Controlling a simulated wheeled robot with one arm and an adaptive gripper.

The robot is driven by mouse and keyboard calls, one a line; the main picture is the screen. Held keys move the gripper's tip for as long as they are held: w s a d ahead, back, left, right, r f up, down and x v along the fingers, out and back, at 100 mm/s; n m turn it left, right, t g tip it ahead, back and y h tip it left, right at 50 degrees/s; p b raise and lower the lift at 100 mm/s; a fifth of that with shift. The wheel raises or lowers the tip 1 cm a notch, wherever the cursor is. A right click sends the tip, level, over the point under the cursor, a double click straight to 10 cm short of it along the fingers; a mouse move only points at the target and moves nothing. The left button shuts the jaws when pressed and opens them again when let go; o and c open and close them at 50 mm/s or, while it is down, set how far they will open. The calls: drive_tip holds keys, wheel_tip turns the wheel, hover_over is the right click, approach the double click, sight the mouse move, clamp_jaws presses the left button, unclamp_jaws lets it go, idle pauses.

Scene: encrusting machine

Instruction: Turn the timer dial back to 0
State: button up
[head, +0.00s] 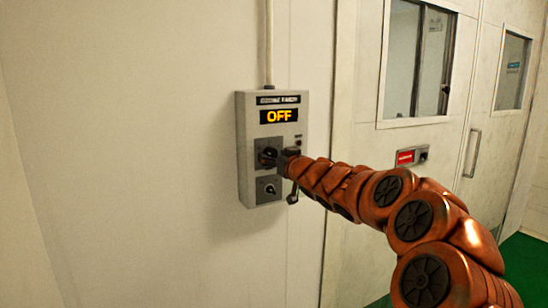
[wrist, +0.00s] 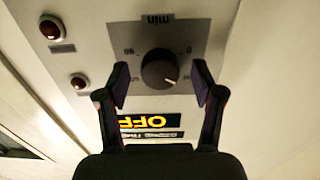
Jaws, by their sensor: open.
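The timer dial (wrist: 160,69) is a round black knob on a grey plate marked "min". In the wrist view, which shows the panel upside down, a small white mark on the knob points to the lower right, and a 0 is printed to the upper right of the knob. My gripper (wrist: 161,84) is open, with one finger on each side of the dial and a visible gap at both sides. In the head view my gripper (head: 277,158) is at the wall box and partly hides the dial (head: 265,156).
The grey control box (head: 245,150) hangs on a pale wall, its display (head: 279,116) reading OFF in orange. A small switch (head: 269,188) sits below the dial. Two red round lamps or buttons show in the wrist view (wrist: 50,28). A door with a handle (head: 472,153) stands right.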

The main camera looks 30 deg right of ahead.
drive_tip(key=c, duration=1.1)
drive_tip(key=shift+c, duration=0.2)
drive_tip(key=n, duration=0.3)
drive_tip(key=shift+d+f, duration=0.1)
drive_tip(key=n, duration=0.3)
drive_tip(key=shift+n+b, duration=0.3)
drive_tip(key=shift+b, duration=0.05)
drive_tip(key=n+b, duration=0.1)
drive_tip(key=n, duration=0.4)
drive_tip(key=shift+b, duration=0.3)
drive_tip(key=shift+r+n, duration=0.2)
drive_tip(key=shift+n, duration=0.1)
